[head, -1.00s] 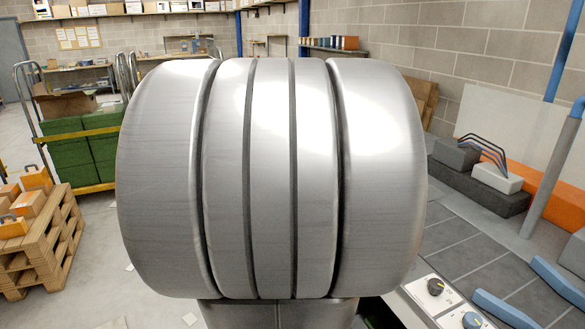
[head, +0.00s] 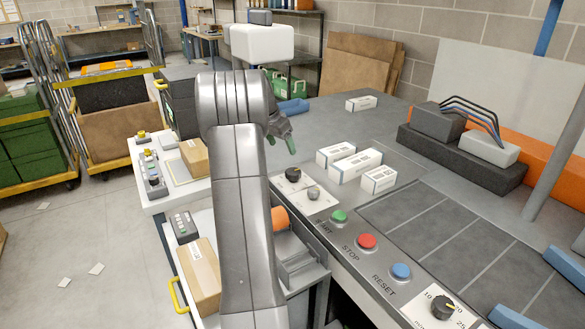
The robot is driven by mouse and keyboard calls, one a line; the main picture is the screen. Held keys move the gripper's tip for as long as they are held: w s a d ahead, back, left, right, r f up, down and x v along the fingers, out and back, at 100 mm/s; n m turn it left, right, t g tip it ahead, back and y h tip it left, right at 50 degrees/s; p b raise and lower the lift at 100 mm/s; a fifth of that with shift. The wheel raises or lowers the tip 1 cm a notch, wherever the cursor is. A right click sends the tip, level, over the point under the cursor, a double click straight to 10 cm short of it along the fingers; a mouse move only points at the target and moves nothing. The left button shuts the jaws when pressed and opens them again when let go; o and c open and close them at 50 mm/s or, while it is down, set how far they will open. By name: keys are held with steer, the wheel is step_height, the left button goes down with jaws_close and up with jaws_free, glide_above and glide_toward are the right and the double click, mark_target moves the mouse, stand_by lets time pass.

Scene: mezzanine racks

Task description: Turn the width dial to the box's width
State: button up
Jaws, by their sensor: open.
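A black dial (head: 443,307) with a pale pointer mark sits on a white numbered plate at the bottom right; "10" and "25" are readable. Another black dial (head: 293,174) and a grey knob (head: 313,192) sit on white plates at the panel's far end. I cannot read which is the width dial. A brown carton (head: 203,270) lies at the lower left and another (head: 196,156) on the white bench. Several small white boxes (head: 355,165) lie on the grey table. My gripper (head: 282,137), with green fingers, is open above the far dials, partly hidden behind my arm.
Green START (head: 339,217), red STOP (head: 367,242) and blue RESET (head: 400,272) buttons line the panel between the dials. A grey block with curved black and blue bars (head: 438,121) stands on the table. Grey floor at left is mostly clear.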

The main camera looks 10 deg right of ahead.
mark_target(293, 171)
steer(key=p+x, duration=0.1)
steer(key=x, duration=1.2)
steer(key=shift+d+f, duration=0.1)
steer(key=shift+f, duration=0.1)
steer(key=c, duration=1)
